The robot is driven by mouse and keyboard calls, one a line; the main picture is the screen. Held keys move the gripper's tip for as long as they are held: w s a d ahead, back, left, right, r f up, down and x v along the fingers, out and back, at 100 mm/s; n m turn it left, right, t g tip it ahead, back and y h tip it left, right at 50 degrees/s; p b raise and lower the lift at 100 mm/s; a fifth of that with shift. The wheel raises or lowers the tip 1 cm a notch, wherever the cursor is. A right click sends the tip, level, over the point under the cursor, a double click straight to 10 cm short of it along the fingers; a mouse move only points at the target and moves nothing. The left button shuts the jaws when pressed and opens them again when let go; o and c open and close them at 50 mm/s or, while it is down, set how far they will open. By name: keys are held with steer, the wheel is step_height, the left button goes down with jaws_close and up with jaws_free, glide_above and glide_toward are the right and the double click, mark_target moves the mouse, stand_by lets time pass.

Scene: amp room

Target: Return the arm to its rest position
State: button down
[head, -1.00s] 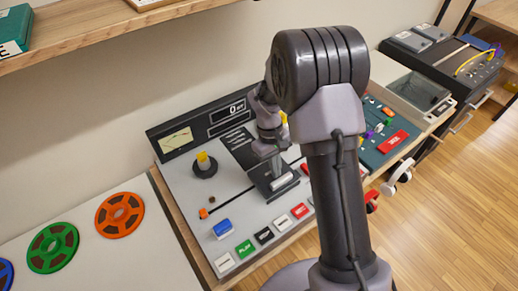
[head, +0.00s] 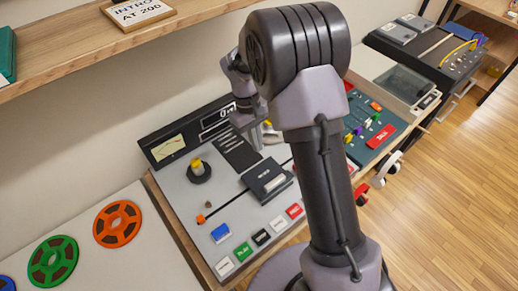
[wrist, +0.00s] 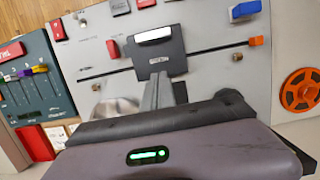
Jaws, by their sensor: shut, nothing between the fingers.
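My arm rises at the centre right of the head view, and its wrist part hangs over the tape machine panel (head: 228,221). My gripper (wrist: 160,86) shows in the wrist view as narrow grey fingers, shut and empty, in front of a black slider block with a white label (wrist: 157,48). In the head view the same black block (head: 265,184) lies on the panel, with my gripper above and behind it, partly hidden by my arm. The gripper looks clear of the block.
The panel carries a yellow-topped knob (head: 198,169), a blue switch (head: 221,233) and several coloured buttons. A teal mixer panel (head: 370,125) stands to the right. Tape reels (head: 117,224) lie at left. A wooden shelf (head: 75,51) with an "INTRO AT 200" sign (head: 138,12) runs above.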

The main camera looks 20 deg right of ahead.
steer(key=s+a+r+m+t+y+b, duration=0.1)
steer(key=s+r+m+t+b, duration=0.1)
steer(key=s+r, duration=0.4)
steer(key=s+a+r+m+t+y+b, duration=0.15)
steer(key=s+r, duration=0.25)
steer(key=r, duration=0.5)
steer(key=s+a+r+m+t+b, duration=0.1)
steer(key=s+m+t, duration=0.4)
steer(key=s, duration=0.7)
steer(key=shift+a+b, duration=0.2)
steer(key=shift+b, duration=0.4)
steer(key=shift+s+y, duration=0.1)
steer(key=shift+y, duration=0.15)
